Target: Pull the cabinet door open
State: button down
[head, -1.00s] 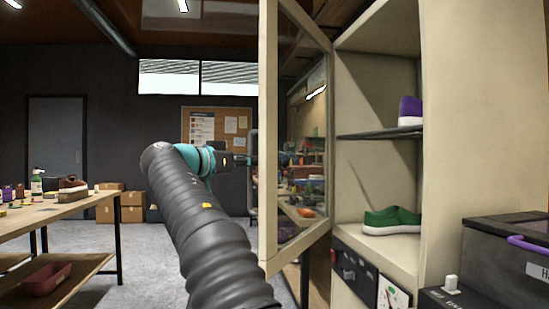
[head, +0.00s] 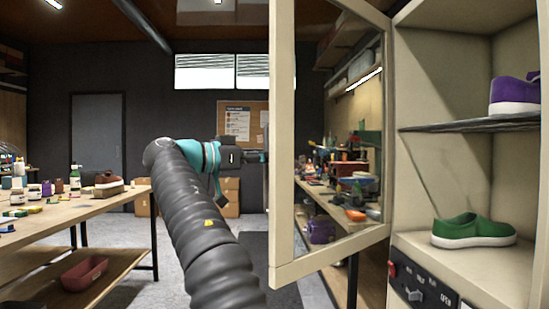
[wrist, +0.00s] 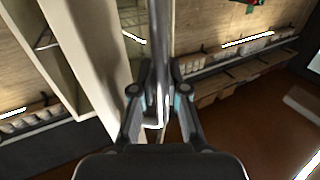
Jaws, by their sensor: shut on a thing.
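The cabinet door (head: 283,150) is a cream frame with a glass pane. It stands swung well open on the left of the cream cabinet (head: 450,70). My gripper (wrist: 157,100) is shut on the metal bar handle (wrist: 160,65) of the door in the wrist view. In the head view, my gripper's fingers are mostly hidden at the door's left edge. Inside the cabinet, a green shoe (head: 474,231) sits on the lower level and a purple shoe (head: 514,94) on the dark shelf (head: 470,125).
A wooden table (head: 60,225) with bottles, a brown shoe (head: 104,184) and small items stands at the left, with a reddish bin (head: 84,273) on its lower shelf. Cardboard boxes (head: 226,197) stand by the back wall.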

jog(key=shift+w, duration=0.1)
dwell(0.3)
jog(key=c, duration=1.2)
grip_release()
jog(key=shift+d, duration=0.1)
